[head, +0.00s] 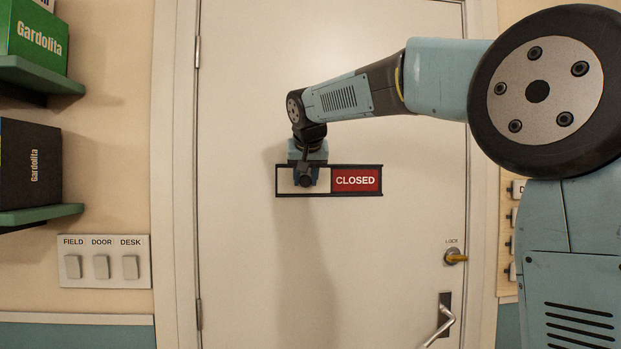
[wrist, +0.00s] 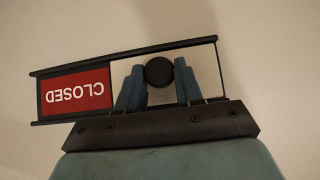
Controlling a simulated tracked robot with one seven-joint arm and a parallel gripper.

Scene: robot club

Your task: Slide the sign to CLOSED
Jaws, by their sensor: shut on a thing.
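The sign (head: 356,181) is a black-framed slider on the door, with a red panel reading CLOSED showing on its right half in the head view. Its left half is a plain pale panel with a round black knob. In the wrist view the sign (wrist: 75,93) appears upside down, with the red CLOSED panel on the left and the black knob (wrist: 159,71) on the pale panel. My gripper (head: 305,180) is at the left half of the sign. In the wrist view its two blue fingers (wrist: 158,84) are on either side of the knob, shut on it.
The door (head: 400,260) has a lock (head: 455,257) and a lever handle (head: 443,322) at lower right. A switch plate (head: 104,262) labelled FIELD, DOOR, DESK is on the left wall, below shelves (head: 42,215) with boxes. The door around the sign is clear.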

